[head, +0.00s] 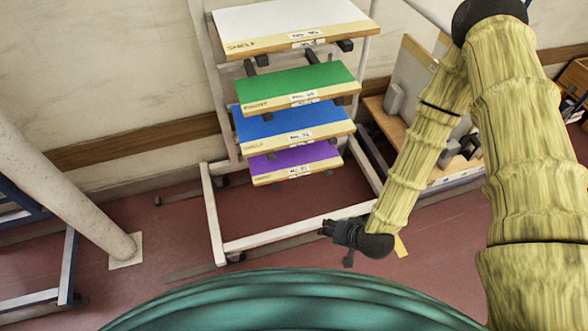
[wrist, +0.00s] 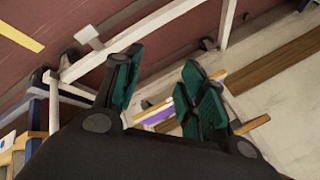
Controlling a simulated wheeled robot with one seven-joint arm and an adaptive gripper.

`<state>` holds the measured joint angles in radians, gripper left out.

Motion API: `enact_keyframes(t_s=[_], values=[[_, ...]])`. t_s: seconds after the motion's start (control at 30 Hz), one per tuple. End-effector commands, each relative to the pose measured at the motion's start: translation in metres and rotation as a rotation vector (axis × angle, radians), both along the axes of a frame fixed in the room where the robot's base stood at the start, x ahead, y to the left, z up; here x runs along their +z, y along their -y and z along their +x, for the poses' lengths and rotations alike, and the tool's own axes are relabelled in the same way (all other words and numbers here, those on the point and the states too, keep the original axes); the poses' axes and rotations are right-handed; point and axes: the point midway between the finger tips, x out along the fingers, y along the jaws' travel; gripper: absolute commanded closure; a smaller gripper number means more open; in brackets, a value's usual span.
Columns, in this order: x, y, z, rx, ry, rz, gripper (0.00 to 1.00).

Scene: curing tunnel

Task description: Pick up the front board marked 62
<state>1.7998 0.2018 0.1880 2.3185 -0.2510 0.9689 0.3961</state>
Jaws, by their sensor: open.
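Four boards are stacked on a white rack: a white one (head: 290,18) on top, then a green one (head: 298,84), a blue one (head: 290,121) and a purple one (head: 296,156) lowest. Each has a pale wooden front edge with a small label. The label numbers are too small to read surely, so I cannot tell which is marked 62. My gripper (head: 326,230) is open and empty, low in front of the rack, below the purple board and apart from it. In the wrist view my gripper (wrist: 163,88) shows green finger pads, with a purple board (wrist: 158,118) beyond, partly hidden.
The white rack frame (head: 280,236) stands on the red floor against the wall. A wooden unit (head: 400,118) with grey items stands at right, partly behind my arm. A round pale post (head: 65,190) and a blue-and-white frame (head: 68,265) are at left. Floor between post and rack is open.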

Motion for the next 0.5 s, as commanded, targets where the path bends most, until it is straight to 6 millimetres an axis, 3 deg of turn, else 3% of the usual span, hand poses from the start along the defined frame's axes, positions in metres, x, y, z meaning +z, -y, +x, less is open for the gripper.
enact_keyframes(t_s=[0.03,0.5], values=[[-0.019,-0.004,0.01,-0.017,0.021,0.025,0.59],[-0.066,-0.04,0.099,-0.173,0.207,0.294,0.59]])
